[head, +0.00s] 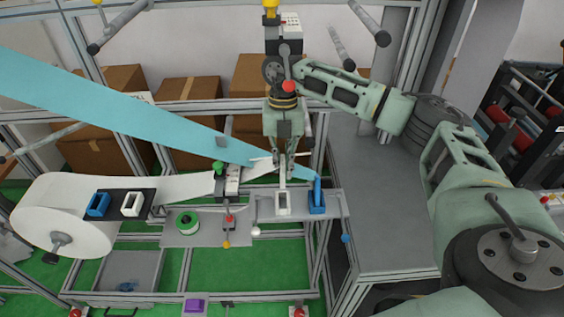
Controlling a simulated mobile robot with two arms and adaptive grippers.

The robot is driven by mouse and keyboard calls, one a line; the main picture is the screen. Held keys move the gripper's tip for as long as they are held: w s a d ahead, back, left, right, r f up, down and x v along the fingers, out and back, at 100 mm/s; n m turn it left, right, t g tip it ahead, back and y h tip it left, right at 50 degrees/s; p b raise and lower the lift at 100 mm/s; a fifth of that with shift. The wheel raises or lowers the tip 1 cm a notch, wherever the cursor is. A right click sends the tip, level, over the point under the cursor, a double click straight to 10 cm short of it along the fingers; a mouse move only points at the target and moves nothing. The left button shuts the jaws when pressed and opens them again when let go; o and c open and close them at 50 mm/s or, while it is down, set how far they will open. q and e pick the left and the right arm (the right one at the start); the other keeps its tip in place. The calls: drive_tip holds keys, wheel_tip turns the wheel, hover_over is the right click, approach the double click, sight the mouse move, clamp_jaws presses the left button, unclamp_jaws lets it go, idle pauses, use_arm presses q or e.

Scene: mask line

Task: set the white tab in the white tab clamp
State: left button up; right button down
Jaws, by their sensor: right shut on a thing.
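The white tab clamp (283,207) is on a grey plate, just left of the blue clamp (317,207). My right gripper (284,172) comes down from above, directly over the white tab clamp. It is shut on the white tab (282,182), a narrow upright white piece below its fingers. The tab's lower end meets the clamp's upper part in the picture; I cannot tell whether it is seated or just in front. A blue tab (318,187) stands in the blue clamp. My left gripper is not in view.
A white web (180,187) runs from the large roll (65,217) to a small black-and-white block (233,180). A wide teal web (130,115) slants down close to the left of my gripper. A green ring (187,222) lies on the plate. The grey table (375,210) at right is clear.

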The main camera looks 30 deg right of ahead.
sight(283, 188)
drive_tip(key=shift+f+b, duration=0.35)
drive_tip(key=shift+f, duration=0.25)
drive_tip(key=shift+f+b, duration=1.7)
drive_tip(key=shift+f, duration=0.65)
drive_tip(key=shift+f+b, duration=1.05)
drive_tip(key=shift+f, duration=0.9)
drive_tip(key=shift+f, duration=0.3)
drive_tip(key=c, duration=1.7)
unclamp_jaws()
drive_tip(key=shift+c, duration=0.2)
